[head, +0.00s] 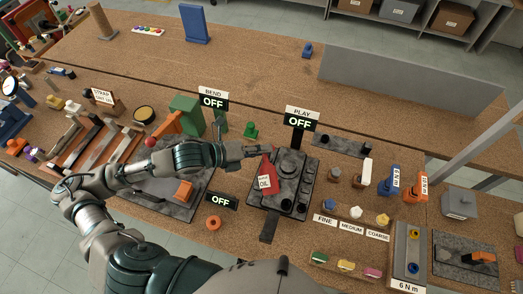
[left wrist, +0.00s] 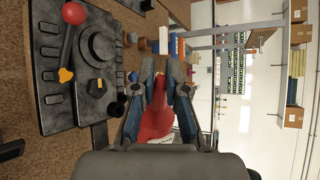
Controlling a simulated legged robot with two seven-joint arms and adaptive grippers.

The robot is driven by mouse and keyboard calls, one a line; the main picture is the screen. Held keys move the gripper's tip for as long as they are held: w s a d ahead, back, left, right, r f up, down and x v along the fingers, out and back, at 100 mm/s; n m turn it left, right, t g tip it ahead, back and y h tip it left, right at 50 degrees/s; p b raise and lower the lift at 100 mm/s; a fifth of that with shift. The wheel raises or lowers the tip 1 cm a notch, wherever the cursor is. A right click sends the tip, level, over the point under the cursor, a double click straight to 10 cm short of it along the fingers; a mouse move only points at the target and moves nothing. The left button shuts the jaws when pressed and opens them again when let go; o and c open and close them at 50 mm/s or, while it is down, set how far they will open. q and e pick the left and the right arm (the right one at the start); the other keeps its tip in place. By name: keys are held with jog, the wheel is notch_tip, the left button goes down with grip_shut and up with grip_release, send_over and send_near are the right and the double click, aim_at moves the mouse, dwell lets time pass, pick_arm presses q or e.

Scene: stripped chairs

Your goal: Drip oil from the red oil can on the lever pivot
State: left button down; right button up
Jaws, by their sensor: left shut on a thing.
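The red oil can (head: 268,174), with a white OIL label, is held at the near left side of a dark plate fixture (head: 287,190) under the PLAY sign. My left gripper (head: 262,151) is shut on it. The can's red body also shows between the fingers in the left wrist view (left wrist: 155,122); its spout tip is not clear. That view also shows the fixture with a round disc (left wrist: 97,47), a red-ball lever (left wrist: 73,14) and a small yellow-orange part (left wrist: 66,75) at its lower end. I cannot tell whether can and fixture touch. My right gripper is not in view.
The PLAY sign (head: 300,119) and BEND sign (head: 212,98), both reading OFF, stand behind. A green machine (head: 187,115) is to the left. Bottles, labelled tools and small coloured parts crowd the right. The back of the bench is mostly clear before a grey panel (head: 410,83).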

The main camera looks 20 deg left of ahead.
pick_arm(q)
jog(key=shift+s+d+r+m+b, duration=0.1)
jog(key=shift+s+r+m+b, duration=0.2)
jog(key=shift+m, duration=0.1)
jog(key=shift+r+t+p, duration=0.3)
jog(key=shift+t+p, duration=0.1)
jog(key=shift+p, duration=0.6)
jog(key=m+p, duration=0.1)
jog(key=p, duration=0.1)
jog(key=shift+s+d+r+p, duration=0.1)
jog(key=shift+r+p, duration=0.1)
jog(key=shift+p, duration=0.1)
jog(key=p, duration=0.1)
jog(key=m+t+p, duration=0.1)
jog(key=shift+s+d+r+p, duration=0.1)
jog(key=shift+s+r+p, duration=0.15)
jog(key=shift+r+p, duration=0.1)
jog(key=shift+s+m+y+p, duration=0.1)
jog(key=shift+m+y+p, duration=0.2)
jog(key=shift+p, duration=0.15)
